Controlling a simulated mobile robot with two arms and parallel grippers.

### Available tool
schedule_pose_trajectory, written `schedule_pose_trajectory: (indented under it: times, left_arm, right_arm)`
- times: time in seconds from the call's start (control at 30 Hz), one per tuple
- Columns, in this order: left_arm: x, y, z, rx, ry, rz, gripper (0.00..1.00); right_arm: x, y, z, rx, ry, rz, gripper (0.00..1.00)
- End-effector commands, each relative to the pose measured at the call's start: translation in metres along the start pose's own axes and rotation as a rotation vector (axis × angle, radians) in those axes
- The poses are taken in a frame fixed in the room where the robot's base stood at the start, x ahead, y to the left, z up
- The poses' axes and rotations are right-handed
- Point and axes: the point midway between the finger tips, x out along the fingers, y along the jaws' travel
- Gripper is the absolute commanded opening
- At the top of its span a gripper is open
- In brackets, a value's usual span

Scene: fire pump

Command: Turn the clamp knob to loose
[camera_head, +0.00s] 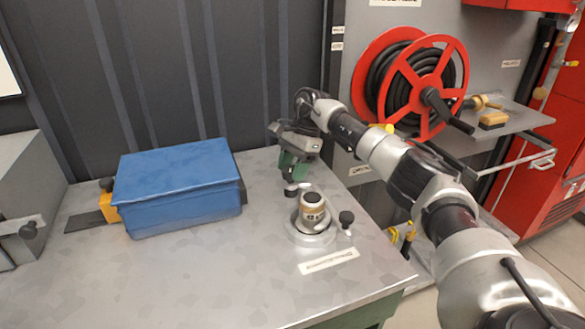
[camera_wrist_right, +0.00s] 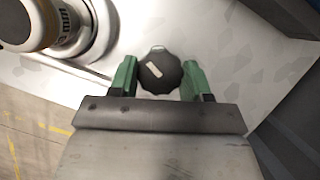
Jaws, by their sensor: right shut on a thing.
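The clamp knob (camera_wrist_right: 160,72) is black and lobed with a pale mark on its face. In the wrist view it sits between the two green fingers of my right gripper (camera_wrist_right: 160,80), which are shut on it. In the head view my right gripper (camera_head: 291,178) reaches down at the far side of a round metal fixture (camera_head: 311,238), and the fingers mostly hide the knob. The fixture holds a tan and silver cylindrical part (camera_head: 312,208), which also shows at the upper left of the wrist view (camera_wrist_right: 25,22). My left gripper is not in view.
A second black knob (camera_head: 346,217) stands at the fixture's right side. A blue box (camera_head: 178,188) lies left on the metal table (camera_head: 235,280), with a label plate (camera_head: 328,262) near the fixture. A red hose reel (camera_head: 418,80) hangs behind my right arm. The table front is clear.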

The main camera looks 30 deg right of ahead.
Motion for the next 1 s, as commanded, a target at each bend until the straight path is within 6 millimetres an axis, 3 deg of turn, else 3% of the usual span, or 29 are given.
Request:
schedule_pose_trajectory:
  times: [0.5,1.0]
  left_arm:
    - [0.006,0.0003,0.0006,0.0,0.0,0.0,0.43]
    - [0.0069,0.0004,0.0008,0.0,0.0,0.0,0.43]
  right_arm:
    - [-0.0026,-0.0032,0.001,-0.348,0.002,0.136,0.24]
    - [-0.0027,-0.0032,0.0007,-0.434,0.003,0.172,0.24]
